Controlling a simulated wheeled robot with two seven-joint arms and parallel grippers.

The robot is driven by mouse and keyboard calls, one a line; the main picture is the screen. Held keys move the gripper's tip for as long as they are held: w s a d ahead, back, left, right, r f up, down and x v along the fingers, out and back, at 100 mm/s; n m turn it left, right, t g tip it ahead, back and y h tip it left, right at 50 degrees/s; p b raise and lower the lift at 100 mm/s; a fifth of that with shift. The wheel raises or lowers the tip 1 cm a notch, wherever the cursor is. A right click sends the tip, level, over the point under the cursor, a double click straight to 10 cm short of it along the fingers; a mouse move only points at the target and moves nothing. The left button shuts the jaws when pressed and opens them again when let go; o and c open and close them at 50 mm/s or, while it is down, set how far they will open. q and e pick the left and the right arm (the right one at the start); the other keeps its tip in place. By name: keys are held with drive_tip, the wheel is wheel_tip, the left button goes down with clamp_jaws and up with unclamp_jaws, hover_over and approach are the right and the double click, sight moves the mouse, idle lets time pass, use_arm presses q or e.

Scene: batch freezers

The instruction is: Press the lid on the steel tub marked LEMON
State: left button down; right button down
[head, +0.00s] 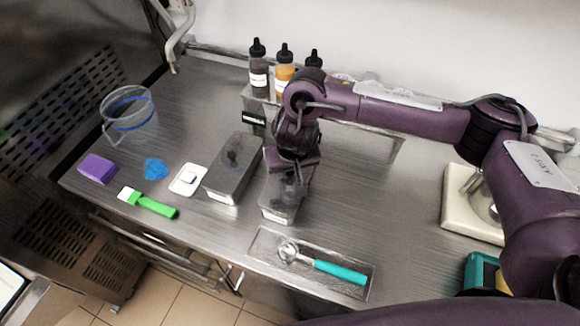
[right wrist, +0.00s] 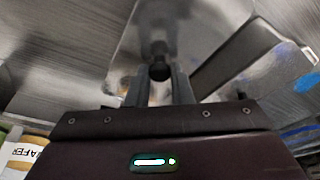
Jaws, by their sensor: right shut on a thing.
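My right gripper (head: 288,172) points down over a steel tub (head: 279,208) in the middle of the counter. It is shut on a dark knob, which shows between the fingers in the right wrist view (right wrist: 159,67). The knob stands on a pale grey lid (right wrist: 150,35). The gripper hides much of this lid in the head view, and I cannot tell whether it sits fully down on the tub. The tub's front label is too small to read. A second steel tub (head: 232,172) with a black-knobbed lid stands just left. My left gripper is out of view.
Several black-capped bottles (head: 258,68) stand on a steel shelf behind. A clear jug (head: 129,115), purple sponge (head: 97,168), blue cloth (head: 155,169), white dish (head: 187,180) and green brush (head: 150,203) lie left. A teal-handled scoop (head: 335,271) lies in a front tray.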

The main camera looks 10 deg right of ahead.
drive_tip(key=shift+f+p, duration=0.2)
drive_tip(key=shift+p, duration=0.6)
idle(1.0)
drive_tip(key=c, duration=0.7)
unclamp_jaws()
drive_tip(key=shift+r, duration=0.1)
wheel_tip(320, 180, up, 4)
drive_tip(key=p, duration=0.6)
drive_tip(key=shift+r, duration=1.4)
